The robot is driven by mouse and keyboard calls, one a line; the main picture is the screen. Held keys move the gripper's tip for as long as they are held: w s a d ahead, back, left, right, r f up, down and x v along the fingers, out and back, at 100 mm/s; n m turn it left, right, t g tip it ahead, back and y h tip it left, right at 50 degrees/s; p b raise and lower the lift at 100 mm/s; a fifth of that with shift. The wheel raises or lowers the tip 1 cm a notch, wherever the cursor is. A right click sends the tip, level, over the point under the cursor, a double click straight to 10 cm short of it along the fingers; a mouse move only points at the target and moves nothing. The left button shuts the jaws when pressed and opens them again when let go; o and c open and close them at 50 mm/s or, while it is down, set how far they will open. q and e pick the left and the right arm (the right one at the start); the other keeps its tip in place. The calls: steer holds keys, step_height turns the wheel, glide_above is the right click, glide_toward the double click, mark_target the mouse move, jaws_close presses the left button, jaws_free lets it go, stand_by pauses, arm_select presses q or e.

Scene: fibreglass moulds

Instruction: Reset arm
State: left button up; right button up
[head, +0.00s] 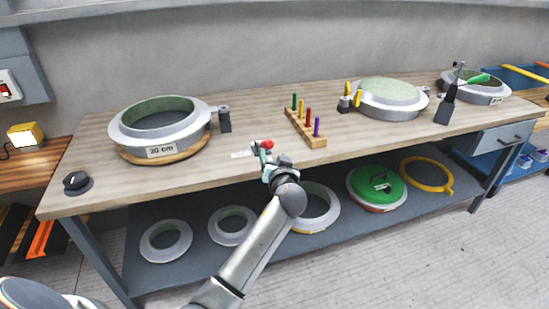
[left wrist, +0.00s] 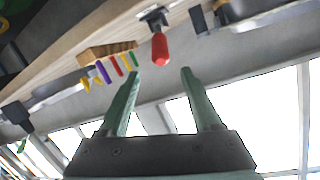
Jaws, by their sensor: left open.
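My left arm reaches up from the bottom of the head view, and its gripper (head: 265,163) is at the bench's front edge. In the left wrist view the two green fingers (left wrist: 161,73) are spread apart with nothing between them. A red handle (left wrist: 160,48) on a dark bracket lies just beyond the fingertips and looks apart from them. The handle also shows as a red tip (head: 267,144) beside the gripper in the head view; the gripper partly hides its mount. My right gripper is in neither view.
The wooden bench (head: 240,122) holds a ring mould labelled 20 cm (head: 165,128), a rack of coloured pegs (head: 306,133), a round mould (head: 388,97) and a dark clamp with a green handle (head: 446,108). Several rings and a green disc (head: 377,187) lie on the lower shelf.

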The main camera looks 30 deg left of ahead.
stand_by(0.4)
arm_select(q)
steer(key=s+d+f+m+h+p, duration=0.3)
steer(key=s+d+f+h, duration=0.15)
steer(key=s+f, duration=0.4)
steer(key=s+d+f+m+g+h+p, duration=0.1)
steer(key=s+d+f+h+p, duration=0.2)
steer(key=s, duration=0.9)
steer(key=s+d+f+m+g+h+p, duration=0.1)
steer(key=s+d+f+m+h+p, duration=0.1)
steer(key=s+d+f, duration=0.4)
steer(key=s+d+h+p, duration=0.1)
steer(key=s+d+h, duration=0.1)
steer(key=s, duration=0.4)
steer(key=shift+d+g, duration=0.4)
steer(key=shift+d, duration=0.3)
